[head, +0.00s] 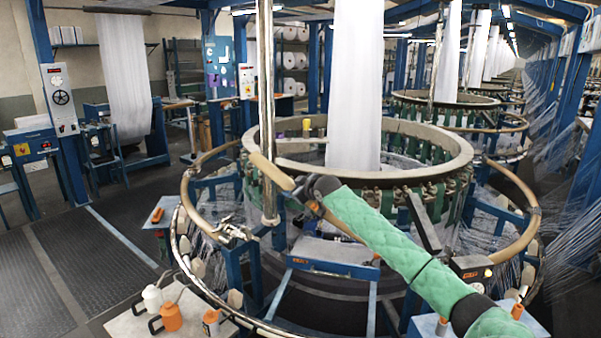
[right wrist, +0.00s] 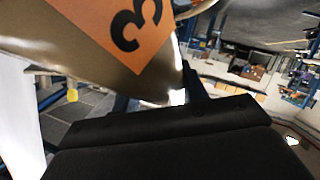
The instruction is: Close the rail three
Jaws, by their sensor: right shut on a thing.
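A bronze curved rail (head: 266,171) slants across the front of the circular loom in the head view. In the right wrist view, the rail (right wrist: 60,45) fills the top and bears an orange label with a black 3 (right wrist: 130,35). My right gripper (head: 305,192) is shut on this rail, its green-sleeved arm coming from the lower right. The loom's fixed ring rails stand at the left (head: 187,190) and right (head: 535,210). A metal clamp (head: 235,232) sits near the foot of the upright pole. My fingertips are partly hidden. My left gripper is not in view.
A table (head: 130,325) with white and orange bottles is at the lower left. Another small table (head: 525,322) is at the lower right. The dark floor at left is clear.

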